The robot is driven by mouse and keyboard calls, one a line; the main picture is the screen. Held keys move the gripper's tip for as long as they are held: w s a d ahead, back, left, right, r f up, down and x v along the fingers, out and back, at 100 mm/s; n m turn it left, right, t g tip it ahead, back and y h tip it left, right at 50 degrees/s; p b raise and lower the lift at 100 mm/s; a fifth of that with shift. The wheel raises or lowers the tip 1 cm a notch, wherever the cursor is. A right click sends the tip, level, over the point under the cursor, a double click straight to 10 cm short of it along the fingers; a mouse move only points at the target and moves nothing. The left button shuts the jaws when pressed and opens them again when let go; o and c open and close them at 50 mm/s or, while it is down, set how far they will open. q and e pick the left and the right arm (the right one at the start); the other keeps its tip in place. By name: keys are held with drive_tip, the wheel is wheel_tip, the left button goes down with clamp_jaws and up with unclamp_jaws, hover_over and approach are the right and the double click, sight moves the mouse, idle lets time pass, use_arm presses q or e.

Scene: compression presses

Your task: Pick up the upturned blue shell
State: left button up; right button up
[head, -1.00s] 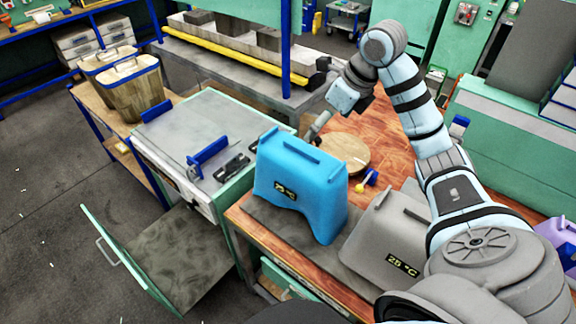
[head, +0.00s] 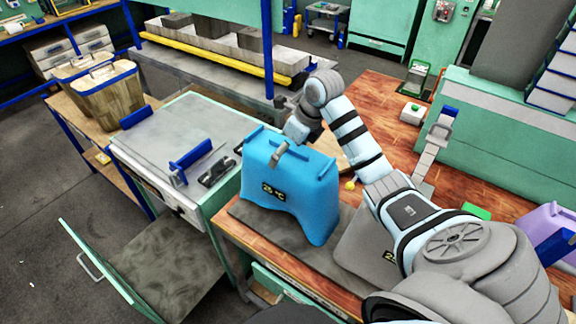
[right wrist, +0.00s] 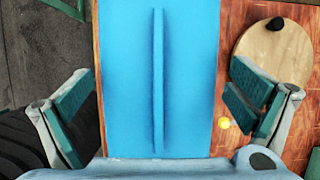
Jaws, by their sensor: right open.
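The blue shell (head: 290,205) stands on a dark mat at the front of the wooden bench, with a "25 °C" label on its front and a thin ridge along its top. My right gripper (head: 281,150) is above its top, open and empty. In the right wrist view the blue shell (right wrist: 130,90) fills the middle, its ridge running up between the two spread fingers of the right gripper (right wrist: 165,98). Contact with the shell cannot be made out. My left gripper is not in view.
A grey shell (head: 358,248) stands right of the blue one, partly behind my right arm. A round wooden disc (right wrist: 272,52) and a yellow knob (head: 351,185) lie behind the blue shell. A grey-topped cabinet (head: 165,140) with an open door (head: 95,265) stands left.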

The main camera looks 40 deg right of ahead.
drive_tip(key=shift+s+r, duration=0.1)
drive_tip(key=shift+s, duration=0.1)
drive_tip(key=shift+w+f, duration=0.15)
drive_tip(key=shift+f, duration=0.2)
drive_tip(key=shift+r, duration=0.1)
drive_tip(key=c, duration=1.4)
